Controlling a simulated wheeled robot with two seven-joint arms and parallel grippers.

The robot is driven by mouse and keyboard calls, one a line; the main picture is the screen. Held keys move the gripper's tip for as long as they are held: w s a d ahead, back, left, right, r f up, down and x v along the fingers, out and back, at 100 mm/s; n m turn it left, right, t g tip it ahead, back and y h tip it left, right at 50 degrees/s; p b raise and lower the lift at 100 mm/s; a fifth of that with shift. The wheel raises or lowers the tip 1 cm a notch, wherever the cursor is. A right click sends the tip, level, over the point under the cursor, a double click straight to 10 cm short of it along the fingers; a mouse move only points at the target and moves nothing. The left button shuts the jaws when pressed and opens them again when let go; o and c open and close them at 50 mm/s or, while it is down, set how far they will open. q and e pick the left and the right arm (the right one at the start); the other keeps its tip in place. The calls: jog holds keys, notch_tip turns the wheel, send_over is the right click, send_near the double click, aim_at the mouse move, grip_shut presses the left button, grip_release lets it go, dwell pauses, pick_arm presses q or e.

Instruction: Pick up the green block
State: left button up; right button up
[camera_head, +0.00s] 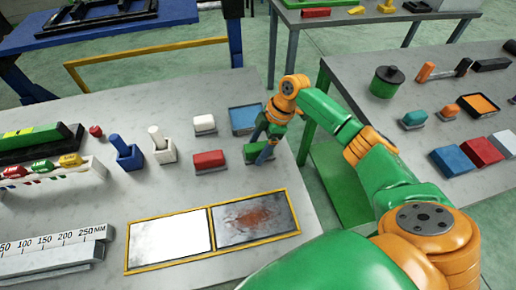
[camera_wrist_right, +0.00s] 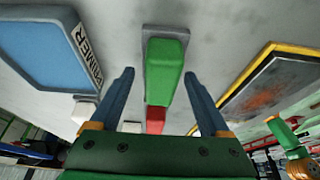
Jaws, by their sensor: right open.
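The green block (camera_head: 252,152) sits on a thin grey base near the right edge of the grey table in the head view. In the right wrist view the green block (camera_wrist_right: 163,72) lies lengthwise between the two blue fingers of my right gripper (camera_wrist_right: 160,98), with gaps on both sides. The right gripper (camera_head: 264,152) is open, just above and partly in front of the block in the head view. My left gripper is not in view.
A red block (camera_head: 208,161) and a white block (camera_head: 204,124) stand left of the green one. A blue tray (camera_head: 244,119) lies behind it. A yellow-framed panel (camera_head: 255,219) lies in front. A second table (camera_head: 425,140) with several items stands right, across a gap.

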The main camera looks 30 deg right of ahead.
aim_at(252, 149)
jog(key=shift+s, duration=0.1)
jog(key=c, duration=0.9)
grip_shut()
jog(key=shift+r, duration=0.1)
jog(key=shift+r, duration=0.3)
jog(key=r, duration=0.1)
jog(key=r+b, duration=0.1)
jog(key=r, duration=0.1)
jog(key=shift+s+a+r, duration=0.2)
jog(key=shift+a, duration=0.1)
jog(key=s+a+r+b, duration=0.2)
jog(key=s+a+r, duration=0.6)
jog(key=a+r, duration=0.1)
jog(key=shift+s+a, duration=0.35)
jog(key=shift+a, duration=0.1)
